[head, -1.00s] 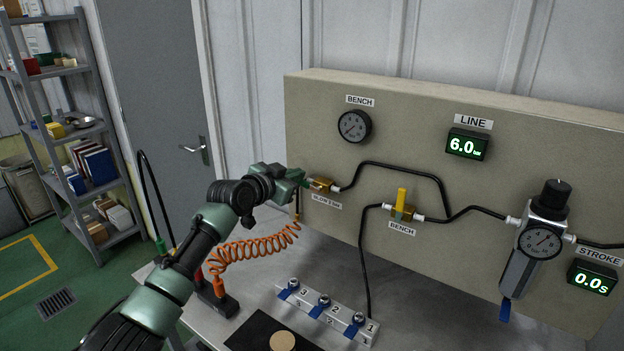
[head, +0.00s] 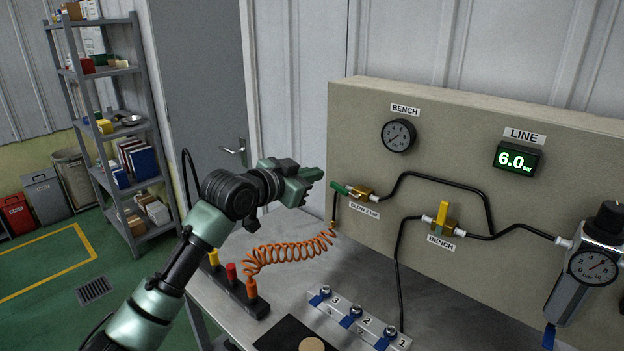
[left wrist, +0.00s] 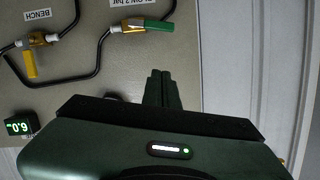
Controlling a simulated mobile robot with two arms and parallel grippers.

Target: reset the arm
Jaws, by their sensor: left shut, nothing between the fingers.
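My left gripper (head: 314,174) is shut and empty. It hangs in the air just left of the beige panel, apart from the green-handled blow valve (head: 352,191). In the left wrist view its shut fingers (left wrist: 162,76) point toward the panel side, and the blow valve (left wrist: 150,25) shows beyond them with its green handle lying along the brass body. My right gripper is not in view.
The beige panel (head: 350,120) carries a gauge (head: 398,136), a yellow-handled bench valve (head: 438,218), a 6.0 line display (head: 516,159) and a regulator (head: 590,270). An orange coiled hose (head: 290,248) and a numbered manifold (head: 360,322) are on the grey bench. Shelves (head: 110,70) stand left.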

